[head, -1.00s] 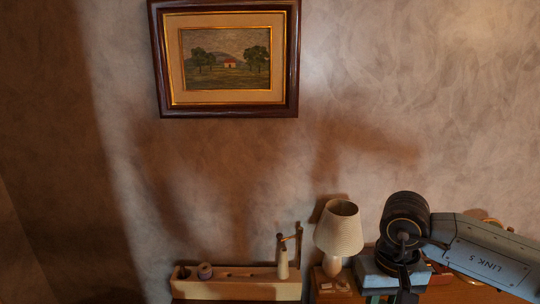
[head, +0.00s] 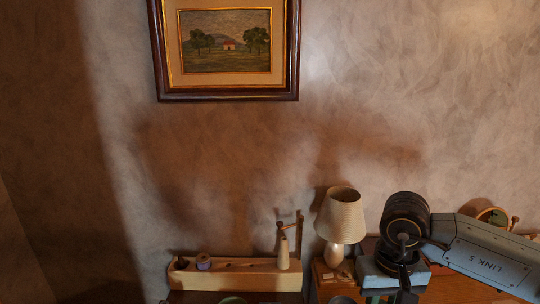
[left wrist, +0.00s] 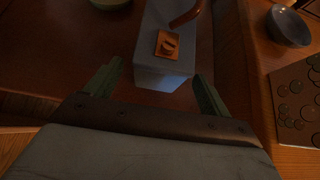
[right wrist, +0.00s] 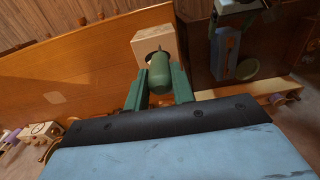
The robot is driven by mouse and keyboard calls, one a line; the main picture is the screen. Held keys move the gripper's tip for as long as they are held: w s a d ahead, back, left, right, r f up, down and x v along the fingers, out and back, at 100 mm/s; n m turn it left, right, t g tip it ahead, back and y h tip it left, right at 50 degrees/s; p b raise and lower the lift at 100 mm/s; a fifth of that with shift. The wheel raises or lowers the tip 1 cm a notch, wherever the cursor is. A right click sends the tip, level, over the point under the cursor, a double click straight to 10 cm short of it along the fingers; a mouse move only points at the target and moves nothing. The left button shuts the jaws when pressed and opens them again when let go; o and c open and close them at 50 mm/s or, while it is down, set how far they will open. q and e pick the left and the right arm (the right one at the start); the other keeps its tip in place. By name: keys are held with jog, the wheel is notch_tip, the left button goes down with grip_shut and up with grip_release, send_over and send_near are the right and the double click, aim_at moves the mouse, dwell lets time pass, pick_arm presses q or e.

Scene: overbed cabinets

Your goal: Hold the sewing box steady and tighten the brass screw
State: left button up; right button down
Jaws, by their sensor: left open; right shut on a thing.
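In the left wrist view a pale grey-blue box (left wrist: 165,70), apparently the sewing box, has an orange-brass plate (left wrist: 168,44) on top with a small raised piece, perhaps the brass screw. My left gripper (left wrist: 155,80) is open, its green fingers on either side of the box's near end, with gaps showing. In the right wrist view my right gripper (right wrist: 159,82) is shut on a green rounded handle (right wrist: 160,68), seemingly a screwdriver's. A pale wooden block (right wrist: 155,42) with a dark hole is just beyond it. The handle's lower end is hidden.
A cream lamp (head: 340,220) stands left of my right arm in the head view. A wooden rack (head: 235,275) with a spool is further left. A dark bowl (left wrist: 288,26) and a panel with several round discs (left wrist: 297,105) lie right of the box. A framed picture (head: 225,45) hangs above.

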pick_arm(q)
jog(key=shift+b+x, duration=1.35)
jog(key=shift+x, duration=1.15)
pick_arm(e)
jog(key=shift+f, duration=1.75)
pick_arm(q)
jog(key=c, duration=1)
pick_arm(e)
jog(key=w+a+f+m, duration=0.1)
jog(key=w+a+m, duration=0.2)
jog(key=a+m, duration=0.7)
jog(key=w+a+f+m, duration=0.2)
jog(key=a+m, duration=0.8)
jog(key=m, duration=1.2)
jog(key=shift+w+a, duration=0.2)
jog(key=shift+w, duration=0.9)
